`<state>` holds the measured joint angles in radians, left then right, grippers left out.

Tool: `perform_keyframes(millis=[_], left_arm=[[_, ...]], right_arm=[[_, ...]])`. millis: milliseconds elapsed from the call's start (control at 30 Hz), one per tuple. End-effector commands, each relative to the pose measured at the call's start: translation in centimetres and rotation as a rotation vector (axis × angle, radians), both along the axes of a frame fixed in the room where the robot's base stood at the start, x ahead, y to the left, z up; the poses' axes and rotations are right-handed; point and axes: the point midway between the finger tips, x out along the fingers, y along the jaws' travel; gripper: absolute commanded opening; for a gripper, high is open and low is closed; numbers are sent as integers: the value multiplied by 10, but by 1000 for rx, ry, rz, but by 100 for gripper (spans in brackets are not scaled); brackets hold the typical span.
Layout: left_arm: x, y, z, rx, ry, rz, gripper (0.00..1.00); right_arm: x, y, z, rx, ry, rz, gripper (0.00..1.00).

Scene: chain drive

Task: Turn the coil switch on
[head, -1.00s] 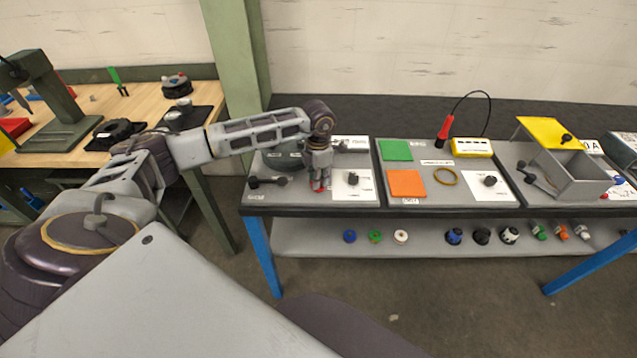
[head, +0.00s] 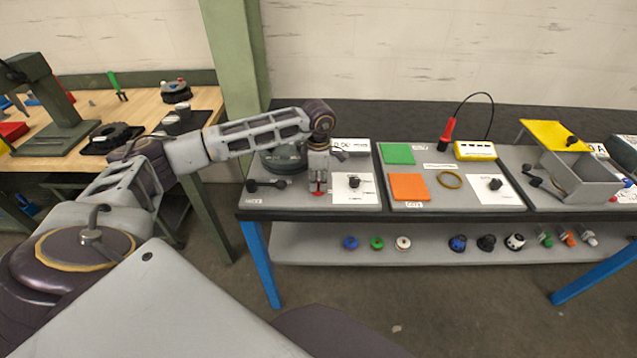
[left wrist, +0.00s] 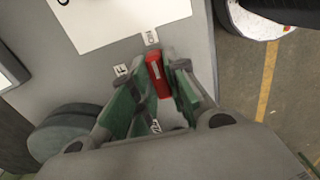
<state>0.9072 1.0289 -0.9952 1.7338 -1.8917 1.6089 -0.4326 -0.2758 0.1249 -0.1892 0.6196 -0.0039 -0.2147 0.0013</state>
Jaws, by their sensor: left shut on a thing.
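The coil switch appears as a small red block (left wrist: 157,76) near the edge of a grey panel in the left wrist view. A bit of its red also shows in the head view (head: 319,189). My left gripper (head: 318,182) points down over the left end of the grey bench. Its green-padded fingers (left wrist: 158,82) are shut around the red block, one on each side. The fingers hide part of the block, and I cannot tell which way it is set. Small white labels (left wrist: 150,37) lie beside it. My right gripper is not in view.
A white card with a black knob (head: 354,183) lies right of the gripper. A dark round part (head: 284,160) and a black lever (head: 266,185) are to its left. Green (head: 398,153) and orange (head: 409,187) squares lie further right. The bench's lower shelf (head: 430,255) holds several small parts.

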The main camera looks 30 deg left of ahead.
Motion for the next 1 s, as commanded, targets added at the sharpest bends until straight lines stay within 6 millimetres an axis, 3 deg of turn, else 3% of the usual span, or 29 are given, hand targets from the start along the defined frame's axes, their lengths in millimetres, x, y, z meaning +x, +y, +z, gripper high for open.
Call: perform_keyframes(millis=[267,300,467,667,800,1000], left_arm=[[1,0,1,1,-3,-2,0],[1,0,1,1,-3,-2,17],[1,0,1,0,-2,-2,38],[0,0,1,1,-1,-1,38],[0,0,1,1,-1,-1,38],[1,0,9,0,-2,-1,38]], right_arm=[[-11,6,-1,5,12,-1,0],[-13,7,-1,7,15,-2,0],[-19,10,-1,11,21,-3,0],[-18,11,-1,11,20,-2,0],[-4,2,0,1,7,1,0],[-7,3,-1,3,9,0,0]])
